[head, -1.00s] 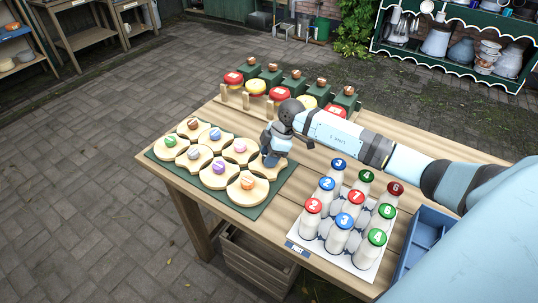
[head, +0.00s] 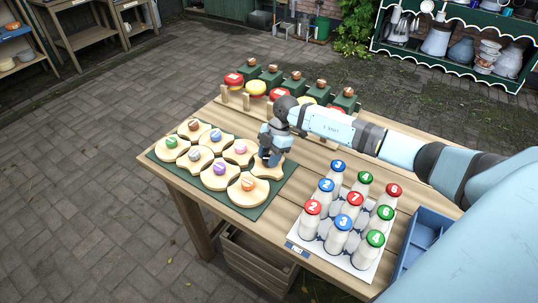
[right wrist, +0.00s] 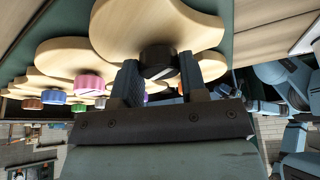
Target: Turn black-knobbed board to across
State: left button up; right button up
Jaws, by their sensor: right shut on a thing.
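The black-knobbed board (head: 284,172) is a pale wooden scalloped board at the right end of the green mat, partly behind my right gripper in the head view. It also fills the top of the right wrist view (right wrist: 150,25). Its dark knob (right wrist: 157,62) sits between the two fingers of my right gripper (right wrist: 158,84). The gripper is shut on this knob and also shows in the head view (head: 268,158), where it hides the knob. My left gripper is not in view.
Several similar boards with coloured knobs crowd the green mat (head: 262,207), among them an orange-knobbed one (head: 247,194) close by. Numbered bottles (head: 345,222) and a blue tray (head: 424,240) stand to the right. Green blocks with discs (head: 292,82) line the back.

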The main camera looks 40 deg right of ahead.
jog(key=n+g, duration=0.1)
jog(key=n, duration=0.2)
jog(key=shift+w, duration=0.1)
jog(key=n+g, duration=0.1)
jog(key=n, duration=0.1)
jog(key=shift+n+h, duration=0.3)
jog(key=shift+h, duration=0.1)
jog(key=n+g+h+b, duration=0.1)
jog(key=n+b, duration=0.1)
jog(key=n, duration=0.3)
jog(key=shift+w, duration=0.1)
jog(key=shift+n+g+h, duration=0.3)
jog(key=shift+n+h, duration=0.2)
jog(key=shift+n, duration=0.5)
jog(key=shift+b, duration=0.3)
jog(key=o, duration=0.9)
